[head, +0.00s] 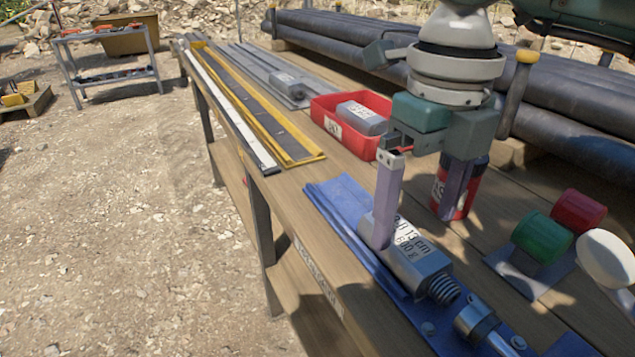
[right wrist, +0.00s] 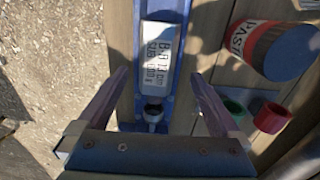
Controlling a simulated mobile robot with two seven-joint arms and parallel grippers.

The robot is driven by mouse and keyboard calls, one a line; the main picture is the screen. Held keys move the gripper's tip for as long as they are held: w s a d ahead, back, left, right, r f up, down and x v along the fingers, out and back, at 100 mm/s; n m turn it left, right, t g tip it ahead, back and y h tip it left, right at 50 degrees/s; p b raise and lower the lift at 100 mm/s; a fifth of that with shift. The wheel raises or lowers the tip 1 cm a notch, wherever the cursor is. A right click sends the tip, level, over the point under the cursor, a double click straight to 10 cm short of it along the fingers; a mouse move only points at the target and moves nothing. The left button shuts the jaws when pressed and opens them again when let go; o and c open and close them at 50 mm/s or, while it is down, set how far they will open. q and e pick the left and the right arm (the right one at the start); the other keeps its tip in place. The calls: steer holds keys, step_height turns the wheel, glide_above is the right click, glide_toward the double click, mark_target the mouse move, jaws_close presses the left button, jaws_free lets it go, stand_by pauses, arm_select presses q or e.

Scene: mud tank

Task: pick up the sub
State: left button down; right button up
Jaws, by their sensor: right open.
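The sub is a grey metal block with black printing and a threaded end, lying on a blue rail tray. In the head view the sub (head: 415,262) is at the centre right of the bench, and the blue tray (head: 335,200) runs under it. My right gripper (head: 416,225) points down over it, open and empty; one finger overlaps the sub in the picture. In the right wrist view the sub (right wrist: 160,55) lies ahead, between the lines of the open fingers (right wrist: 163,80). Whether a finger touches it I cannot tell. My left gripper is not in view.
A red can (head: 456,190) stands behind the right gripper. A red bin (head: 335,125) holds another grey block (head: 362,118). Green (head: 542,238) and red (head: 578,210) rollers stand at right. Pipes (head: 340,45) lie behind the bench.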

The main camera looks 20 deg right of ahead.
mark_target(407, 239)
steer(key=f, duration=0.3)
steer(key=shift+w+a+f, duration=0.1)
steer(key=shift+a+f, duration=0.1)
steer(key=shift+c, duration=0.2)
jaws_close()
stand_by(0.4)
steer(key=shift+r, duration=0.1)
